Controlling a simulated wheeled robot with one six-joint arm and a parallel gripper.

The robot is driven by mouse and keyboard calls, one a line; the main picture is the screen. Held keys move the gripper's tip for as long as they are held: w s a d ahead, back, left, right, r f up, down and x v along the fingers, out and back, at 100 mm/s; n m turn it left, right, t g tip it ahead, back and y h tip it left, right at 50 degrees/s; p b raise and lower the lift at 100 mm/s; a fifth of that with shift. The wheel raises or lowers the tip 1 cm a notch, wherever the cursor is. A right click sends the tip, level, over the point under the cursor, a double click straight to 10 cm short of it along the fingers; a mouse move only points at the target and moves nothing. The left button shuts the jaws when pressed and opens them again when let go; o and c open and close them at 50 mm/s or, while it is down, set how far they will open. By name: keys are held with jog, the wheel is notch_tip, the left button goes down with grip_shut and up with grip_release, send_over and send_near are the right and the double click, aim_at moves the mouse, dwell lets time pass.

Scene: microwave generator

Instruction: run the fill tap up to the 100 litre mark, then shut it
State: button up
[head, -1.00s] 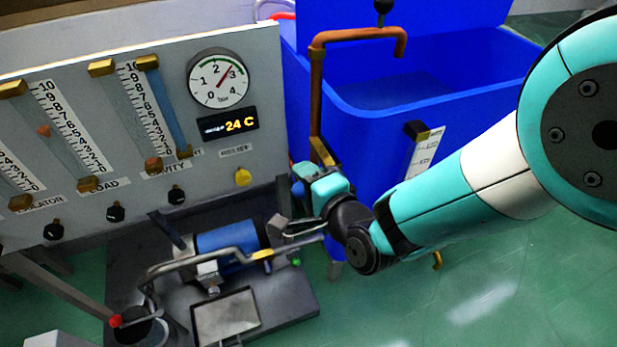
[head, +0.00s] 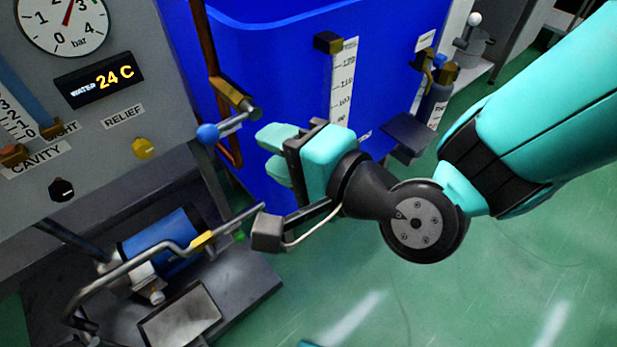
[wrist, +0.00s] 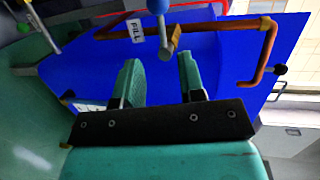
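The fill tap is a brass valve (head: 232,96) on the copper pipe at the front of the blue tank (head: 275,60). Its lever ends in a blue ball (head: 207,133) that points left toward the panel. The wrist view shows the valve (wrist: 173,40), the blue ball (wrist: 158,6) and the FILL label (wrist: 135,30). My gripper (head: 268,154) is open and empty, right of and below the lever, apart from it. In the wrist view its fingers (wrist: 160,62) point toward the valve. The litre scale (head: 343,85) is on the tank; I cannot make out a water level.
The grey panel (head: 120,150) with the bar gauge (head: 65,22) and a 24 C display (head: 100,80) stands at left. A blue pump (head: 160,245) with bent metal pipes sits below my gripper. A dark bracket (head: 408,133) juts out right of the scale. Green floor is clear at right.

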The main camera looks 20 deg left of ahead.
jog(key=b+v, duration=0.4)
jog(key=b, duration=0.3)
jog(key=shift+s, duration=0.1)
jog(key=s+d+f+n+g+h, duration=0.1)
jog(key=d+f+n+g+h, duration=0.15)
jog(key=d+n+h, duration=0.65)
jog(key=d+f+n+g+h, duration=0.2)
jog(key=d+g, duration=0.1)
jog(key=d, duration=1.2)
notch_tip(320, 180, up, 37)
jog(key=p, duration=3.7)
jog(key=shift+s+r, duration=0.15)
jog(key=shift+s, duration=0.2)
